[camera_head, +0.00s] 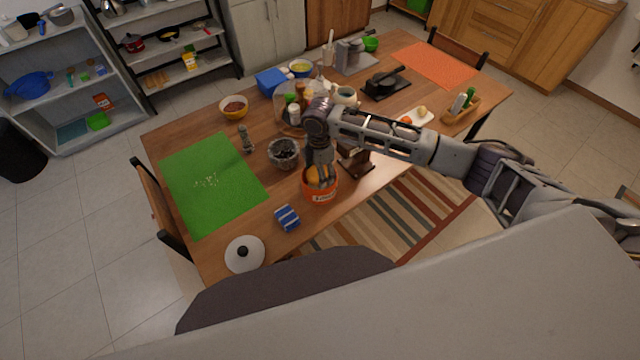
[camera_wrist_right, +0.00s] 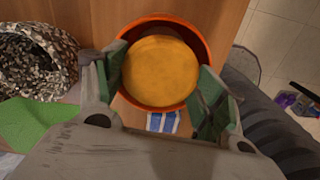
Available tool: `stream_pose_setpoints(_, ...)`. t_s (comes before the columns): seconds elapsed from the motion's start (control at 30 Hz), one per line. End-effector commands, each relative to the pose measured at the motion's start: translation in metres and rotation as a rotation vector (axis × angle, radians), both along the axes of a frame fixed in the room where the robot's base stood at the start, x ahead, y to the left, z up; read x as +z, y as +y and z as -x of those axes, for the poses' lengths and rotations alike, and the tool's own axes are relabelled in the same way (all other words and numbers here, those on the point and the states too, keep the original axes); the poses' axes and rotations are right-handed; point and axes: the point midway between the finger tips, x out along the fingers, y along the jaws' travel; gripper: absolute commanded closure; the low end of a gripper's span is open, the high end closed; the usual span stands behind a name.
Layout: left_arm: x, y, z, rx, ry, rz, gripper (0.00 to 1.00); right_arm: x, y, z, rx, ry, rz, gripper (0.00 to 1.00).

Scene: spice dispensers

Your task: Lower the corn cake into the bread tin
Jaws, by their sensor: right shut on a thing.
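The corn cake (camera_wrist_right: 160,70) is a round yellow-orange disc between the green-padded fingers of my right gripper (camera_wrist_right: 160,92). The bread tin (camera_head: 321,194) is an orange round container with a light label near the front edge of the table. In the head view the right gripper (camera_head: 320,172) points down over the tin, and the corn cake (camera_head: 316,175) shows at its mouth. In the wrist view the tin's orange rim (camera_wrist_right: 205,38) surrounds the far side of the cake. I cannot tell how deep the cake is. My left gripper is not in view.
A dark stone-like bowl (camera_head: 284,154) stands just left of the tin. A brown stand (camera_head: 356,163) is close on its right. A green mat (camera_head: 215,185) covers the left end.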

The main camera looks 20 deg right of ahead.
Motion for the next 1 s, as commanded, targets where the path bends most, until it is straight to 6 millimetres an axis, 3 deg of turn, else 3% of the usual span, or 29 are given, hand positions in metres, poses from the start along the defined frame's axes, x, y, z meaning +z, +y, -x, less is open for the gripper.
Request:
stream_pose_setpoints(0.33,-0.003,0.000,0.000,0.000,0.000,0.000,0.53,-0.017,0.000,0.003,0.000,0.005,0.001,0.55)
stream_pose_setpoints(0.57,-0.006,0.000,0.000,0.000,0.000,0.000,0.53,-0.027,0.000,0.003,-0.001,0.007,0.002,0.75)
stream_pose_setpoints(0.97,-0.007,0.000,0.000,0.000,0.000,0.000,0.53,-0.033,-0.001,0.003,0.000,0.007,0.002,0.61)
stream_pose_setpoints(1.0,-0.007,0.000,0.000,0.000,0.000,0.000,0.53,-0.033,-0.001,0.003,0.000,0.008,0.003,0.69)
